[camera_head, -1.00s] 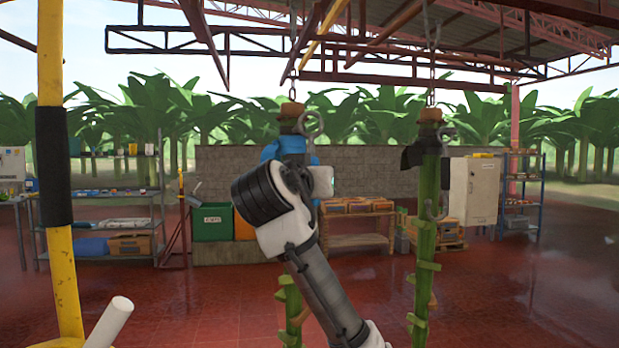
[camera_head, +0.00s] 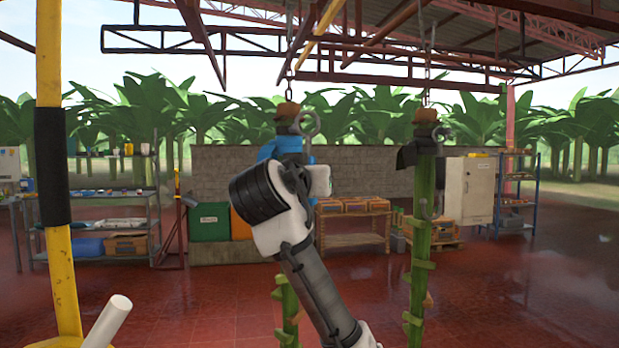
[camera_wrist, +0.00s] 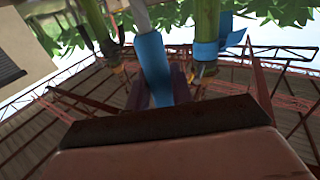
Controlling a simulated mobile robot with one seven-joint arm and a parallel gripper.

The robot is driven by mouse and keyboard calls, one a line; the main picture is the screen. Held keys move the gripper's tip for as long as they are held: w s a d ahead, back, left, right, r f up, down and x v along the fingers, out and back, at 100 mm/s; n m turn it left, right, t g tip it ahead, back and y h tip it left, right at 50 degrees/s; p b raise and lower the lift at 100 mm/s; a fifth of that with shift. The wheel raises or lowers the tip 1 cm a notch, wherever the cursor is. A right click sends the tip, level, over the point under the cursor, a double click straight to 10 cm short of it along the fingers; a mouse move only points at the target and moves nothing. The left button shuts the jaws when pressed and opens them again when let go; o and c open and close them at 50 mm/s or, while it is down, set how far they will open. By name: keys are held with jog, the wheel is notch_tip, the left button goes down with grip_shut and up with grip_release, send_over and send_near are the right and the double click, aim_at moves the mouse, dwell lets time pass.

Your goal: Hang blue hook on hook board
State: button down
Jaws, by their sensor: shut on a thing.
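In the wrist view, a blue sleeve with a grey shaft above it, which looks like the blue hook (camera_wrist: 153,62), runs down between the dark fingers of my gripper (camera_wrist: 160,92). My gripper is shut on it. In the head view, my wrist hides the fingers and most of the hook. A metal ring (camera_head: 306,124) rises just above my wrist; I cannot tell whether it belongs to the held hook. I cannot make out the hook board in either view.
A left stem with a blue wrap (camera_head: 268,149) hangs behind my wrist. A right stem (camera_head: 424,195) with a black wrap hangs clear of my arm. A yellow post (camera_head: 50,75) stands at the left. Shelves (camera_head: 105,220) and a cabinet (camera_head: 478,190) are farther back.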

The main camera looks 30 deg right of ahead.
jog(key=s+a+b, duration=0.2)
jog(key=s+b, duration=0.1)
jog(key=s, duration=0.5)
jog(key=shift+s+a, duration=0.15)
dwell(0.6)
dwell(0.4)
